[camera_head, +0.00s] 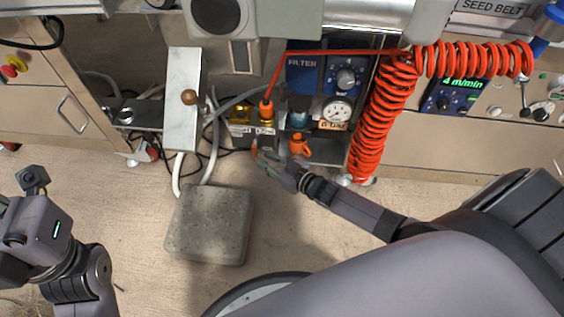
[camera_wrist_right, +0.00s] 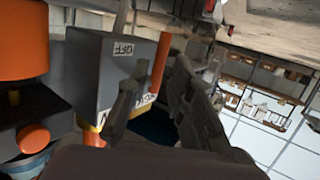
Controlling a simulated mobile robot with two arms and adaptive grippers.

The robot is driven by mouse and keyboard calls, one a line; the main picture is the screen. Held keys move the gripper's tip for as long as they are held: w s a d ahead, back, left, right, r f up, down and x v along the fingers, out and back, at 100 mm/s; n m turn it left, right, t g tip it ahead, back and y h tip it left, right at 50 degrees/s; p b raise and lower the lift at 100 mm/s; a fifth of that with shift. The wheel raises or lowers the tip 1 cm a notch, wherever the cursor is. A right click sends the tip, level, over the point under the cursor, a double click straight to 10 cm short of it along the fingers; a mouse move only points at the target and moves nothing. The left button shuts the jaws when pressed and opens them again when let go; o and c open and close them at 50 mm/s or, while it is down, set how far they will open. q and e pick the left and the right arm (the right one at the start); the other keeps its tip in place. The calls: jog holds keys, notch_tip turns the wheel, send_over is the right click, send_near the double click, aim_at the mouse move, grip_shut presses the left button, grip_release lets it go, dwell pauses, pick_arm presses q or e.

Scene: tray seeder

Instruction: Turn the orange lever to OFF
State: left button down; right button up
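The orange lever (camera_wrist_right: 160,62) stands along the side of a grey valve box (camera_wrist_right: 88,75) in the right wrist view. The box bears an OFF label near its upper end. The lever shows as a small orange piece (camera_head: 254,150) below the box in the head view. My right gripper (camera_wrist_right: 162,64) is open, its two fingers on either side of the lever in the picture; I cannot tell whether either touches it. It also shows in the head view (camera_head: 268,160). My left arm is at the lower left, but its fingers do not show.
An orange knob (camera_head: 299,147) sits just right of the box. A filter panel with a gauge (camera_head: 337,111) and a coiled red hose (camera_head: 375,120) are further right. A white metal box (camera_head: 183,110) and a grey block (camera_head: 210,225) are to the left. The floor below is mostly open.

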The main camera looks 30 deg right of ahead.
jog(key=v, duration=0.8)
